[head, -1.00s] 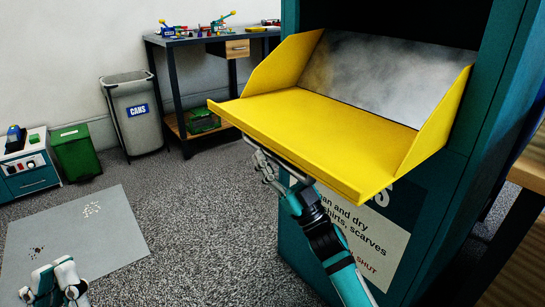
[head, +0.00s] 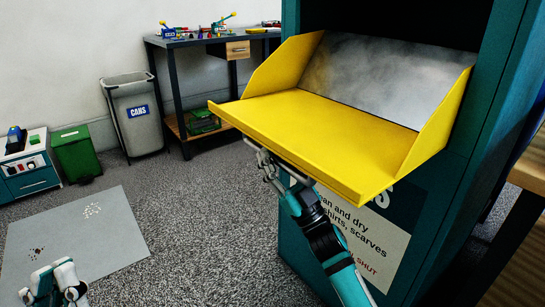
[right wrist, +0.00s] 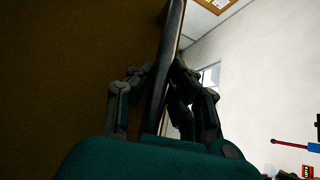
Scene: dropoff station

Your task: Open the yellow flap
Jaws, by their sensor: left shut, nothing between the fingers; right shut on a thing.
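The yellow flap (head: 320,128) on the teal bin (head: 300,232) is tilted out and down, with its side walls and grey inner plate showing. A metal handle bar (head: 278,160) runs under its front edge. My right gripper (head: 266,162) is at the left part of this bar, under the flap. In the right wrist view my fingers (right wrist: 165,85) are shut around the dark bar (right wrist: 163,70), with the flap's shaded underside (right wrist: 60,70) beside them. My left gripper (head: 53,272) is low at the left, above the floor, shut and empty.
A grey cans bin (head: 138,115), a green bin (head: 77,152) and a dark workbench (head: 180,40) with tools stand at the back left. A grey mat (head: 110,230) lies on the floor. A wooden-topped table (head: 528,175) is at the right edge. The carpet between is clear.

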